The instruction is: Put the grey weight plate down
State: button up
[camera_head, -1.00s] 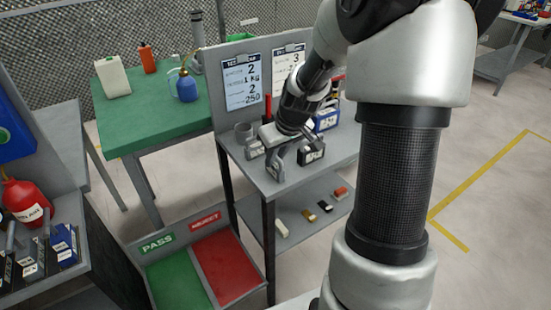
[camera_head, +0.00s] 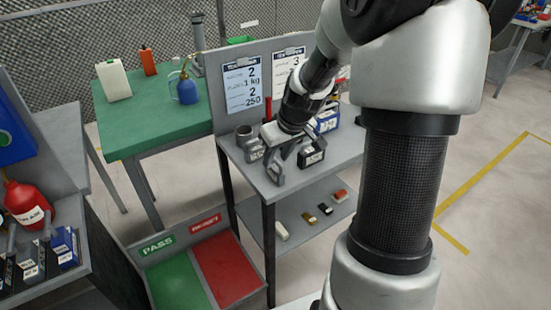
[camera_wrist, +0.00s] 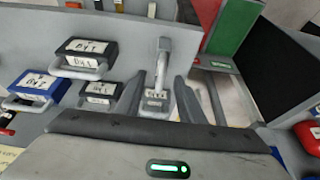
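A grey weight with an upright handle and a pale label (camera_wrist: 155,96), which I take for the grey weight plate, stands on the grey bench. In the head view it shows near the bench's front left corner (camera_head: 276,173). My gripper (camera_head: 289,152) is just above and behind it. In the wrist view my gripper's dark fingers (camera_wrist: 160,78) are on either side of the weight, apart, with gaps seen between them and it. My gripper looks open. The lower part of the weight is partly hidden by my gripper body.
A black weight (camera_head: 311,156) stands close to the right, and a blue one (camera_head: 327,122) behind. A back panel (camera_head: 222,70) holds two clipboards. PASS (camera_head: 175,280) and REJECT (camera_head: 225,265) trays lie below left.

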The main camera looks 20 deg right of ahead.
jog(key=p+v, duration=0.1)
jog(key=v, duration=0.9)
jog(key=shift+p, duration=0.3)
